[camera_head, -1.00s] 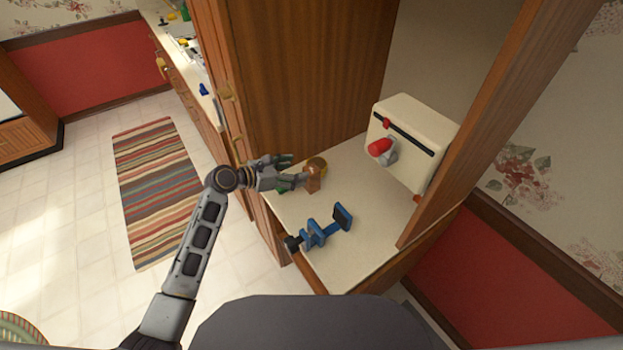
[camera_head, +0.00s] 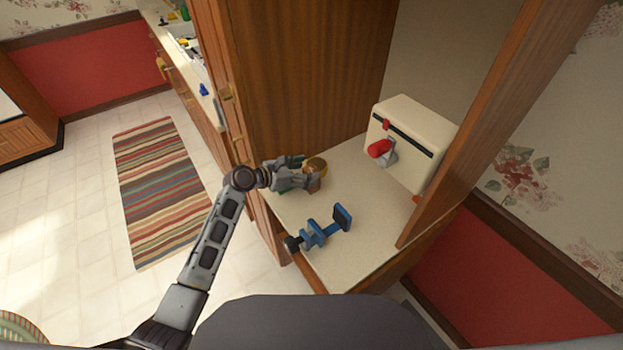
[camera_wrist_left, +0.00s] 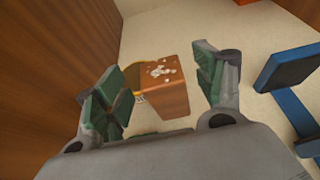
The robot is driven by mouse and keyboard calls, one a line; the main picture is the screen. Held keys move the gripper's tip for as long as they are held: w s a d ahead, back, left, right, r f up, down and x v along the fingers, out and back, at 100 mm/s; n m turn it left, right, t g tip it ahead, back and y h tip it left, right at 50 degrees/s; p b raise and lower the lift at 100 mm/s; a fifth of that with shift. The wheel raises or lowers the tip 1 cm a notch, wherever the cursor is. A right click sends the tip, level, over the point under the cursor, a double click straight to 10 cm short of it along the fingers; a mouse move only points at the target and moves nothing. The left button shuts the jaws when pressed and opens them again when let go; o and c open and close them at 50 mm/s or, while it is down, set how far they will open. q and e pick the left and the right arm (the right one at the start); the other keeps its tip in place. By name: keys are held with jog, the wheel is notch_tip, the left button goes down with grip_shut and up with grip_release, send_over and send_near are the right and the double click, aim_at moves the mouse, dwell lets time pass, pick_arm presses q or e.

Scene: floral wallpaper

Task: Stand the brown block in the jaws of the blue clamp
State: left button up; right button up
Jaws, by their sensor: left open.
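The brown block (camera_wrist_left: 170,92) stands on the cream shelf between the fingers of my left gripper (camera_wrist_left: 160,88) in the left wrist view. Its top has pale flecks. The fingers have green pads and are open, with a gap on both sides of the block. In the head view my left gripper (camera_head: 308,172) hides most of the block. The blue clamp (camera_head: 318,232) lies on the shelf nearer to me and to the right of the gripper. Its blue frame also shows at the right of the left wrist view (camera_wrist_left: 285,75). Nothing is in its jaws.
A cream box-like appliance (camera_head: 408,140) with a red knob stands at the back right of the shelf (camera_head: 372,225). A round golden-brown thing (camera_head: 317,165) is just behind the gripper. A wooden panel rises on the left, and a wooden post (camera_head: 480,130) on the right.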

pick_arm(q)
jog(key=shift+w+d+f, duration=0.3)
jog(key=shift+w+d, duration=0.05)
jog(key=shift+d, duration=0.15)
grip_shut()
dwell(0.5)
jog(key=shift+r, duration=0.1)
notch_tip(320, 180, up, 10)
dwell(0.6)
dwell(0.5)
